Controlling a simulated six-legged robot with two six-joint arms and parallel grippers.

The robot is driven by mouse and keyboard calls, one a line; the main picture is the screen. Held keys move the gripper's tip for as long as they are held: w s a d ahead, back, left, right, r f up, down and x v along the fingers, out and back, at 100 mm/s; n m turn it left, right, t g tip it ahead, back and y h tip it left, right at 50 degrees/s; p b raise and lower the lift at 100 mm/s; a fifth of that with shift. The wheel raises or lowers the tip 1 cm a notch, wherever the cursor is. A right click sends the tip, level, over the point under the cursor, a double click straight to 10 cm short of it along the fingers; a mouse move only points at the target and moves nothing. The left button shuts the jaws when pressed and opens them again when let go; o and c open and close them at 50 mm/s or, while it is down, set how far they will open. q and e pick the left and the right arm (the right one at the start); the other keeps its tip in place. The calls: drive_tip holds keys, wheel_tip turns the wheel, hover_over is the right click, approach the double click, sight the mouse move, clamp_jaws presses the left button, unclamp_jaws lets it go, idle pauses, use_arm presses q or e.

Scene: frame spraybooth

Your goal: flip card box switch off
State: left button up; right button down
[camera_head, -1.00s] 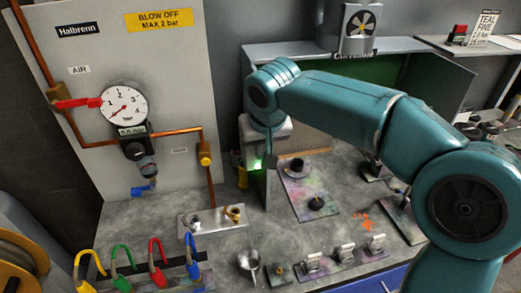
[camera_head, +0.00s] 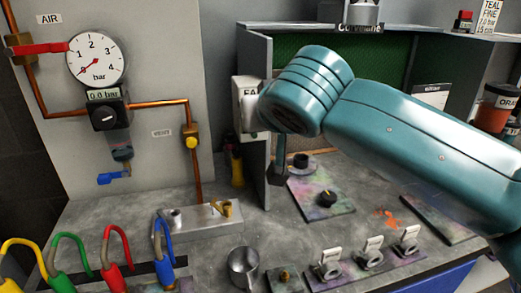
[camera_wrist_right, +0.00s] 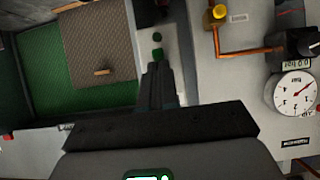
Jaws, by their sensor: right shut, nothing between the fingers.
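A pale box (camera_head: 246,88) with a label starting "FA" is fixed to the side of the green-lined booth in the head view. I take it for the switch box, but my right wrist covers much of it and its switch cannot be made out. In the right wrist view, my right gripper (camera_wrist_right: 157,72) is shut and empty, its tips over a pale upright face (camera_wrist_right: 135,52) with green marks (camera_wrist_right: 157,52) just beyond them. I cannot tell whether the tips touch it. My left gripper is not in view.
A gauge (camera_head: 95,57) and copper pipes (camera_head: 158,108) are on the left panel. A plate with a black knob (camera_head: 326,198) lies in the booth.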

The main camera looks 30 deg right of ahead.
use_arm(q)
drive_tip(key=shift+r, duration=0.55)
use_arm(e)
drive_tip(key=shift+r, duration=0.4)
use_arm(q)
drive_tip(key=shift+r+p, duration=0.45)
drive_tip(key=shift+p, duration=0.2)
use_arm(e)
drive_tip(key=shift+w+d+r, duration=0.2)
drive_tip(key=shift+w+r, duration=0.1)
drive_tip(key=shift+w, duration=0.4)
drive_tip(key=shift+f, duration=0.1)
drive_tip(key=shift+s, duration=0.1)
